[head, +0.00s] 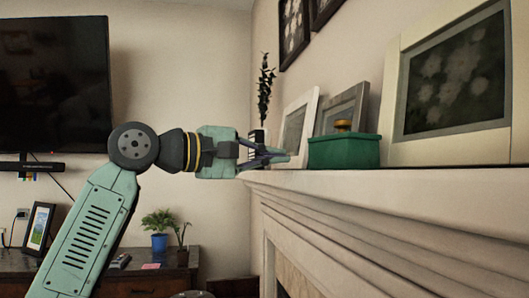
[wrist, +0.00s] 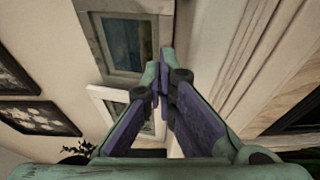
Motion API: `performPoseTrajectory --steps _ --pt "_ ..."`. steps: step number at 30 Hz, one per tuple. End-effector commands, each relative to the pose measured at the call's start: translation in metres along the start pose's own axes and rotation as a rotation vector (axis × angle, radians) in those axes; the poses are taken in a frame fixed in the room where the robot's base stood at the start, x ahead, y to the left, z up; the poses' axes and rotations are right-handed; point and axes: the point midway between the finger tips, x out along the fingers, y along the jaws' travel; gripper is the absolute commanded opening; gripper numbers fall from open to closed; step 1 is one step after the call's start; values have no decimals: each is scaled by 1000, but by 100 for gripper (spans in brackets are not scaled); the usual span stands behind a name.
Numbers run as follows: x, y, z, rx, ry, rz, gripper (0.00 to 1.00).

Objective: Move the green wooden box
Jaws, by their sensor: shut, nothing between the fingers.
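The green wooden box (head: 343,151) sits on the mantel shelf in the head view, with a small gold and dark knob on its lid. My gripper (head: 284,156) is shut and empty, just left of the box at about its height in the picture. I cannot tell how much gap there is between the fingertips and the box. In the wrist view the fingers of my gripper (wrist: 164,62) are together over the shelf area, and I cannot make out the box there.
A white photo frame (head: 294,130) and a grey frame (head: 341,108) lean behind the box. A large framed picture (head: 456,80) stands to its right. A dark plant (head: 265,85) stands at the shelf's far end. The mantel (head: 400,182) has a narrow front edge.

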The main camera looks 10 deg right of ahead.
Motion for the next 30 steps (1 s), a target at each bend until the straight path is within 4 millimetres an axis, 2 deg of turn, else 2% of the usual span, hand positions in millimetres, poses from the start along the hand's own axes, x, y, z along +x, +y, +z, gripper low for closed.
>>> performPoseTrajectory --steps 3,9,12,18,30 --pt "28 3 1 0 -5 -1 0" --pt "69 3 2 -3 -5 2 0" --pt "58 1 18 1 -1 3 0" --pt "52 1 35 -3 -2 4 0" --pt "51 1 39 -4 -3 4 0"
